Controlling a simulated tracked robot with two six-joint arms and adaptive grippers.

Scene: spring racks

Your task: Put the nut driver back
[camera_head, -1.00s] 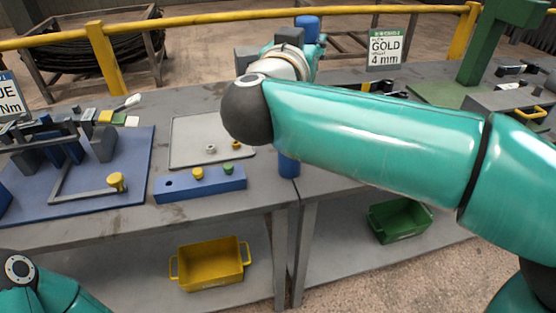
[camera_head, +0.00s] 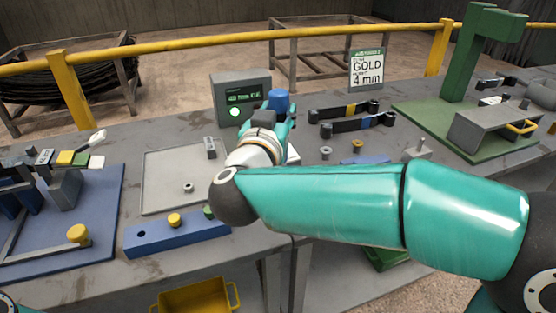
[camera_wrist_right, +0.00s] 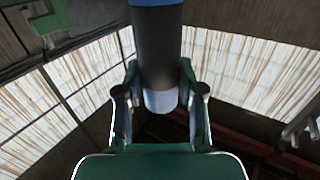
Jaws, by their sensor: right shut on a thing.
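The nut driver has a blue top (camera_head: 280,100) that stands up beyond my right wrist in the head view. In the right wrist view it is a dark upright cylinder (camera_wrist_right: 158,50) with a blue band at the upper edge and a pale lower end. My right gripper (camera_wrist_right: 160,92) is shut on it, one green finger at each side. In the head view my right arm and wrist hide most of the gripper and the tool's lower part. My left gripper is not in view.
A blue block (camera_head: 150,240) with a yellow and a green knob lies at the near edge. A grey tray (camera_head: 160,185), a lit console (camera_head: 240,98), black spring-like parts (camera_head: 345,108) and a green stand (camera_head: 465,125) share the tables. A yellow bin (camera_head: 195,298) is below.

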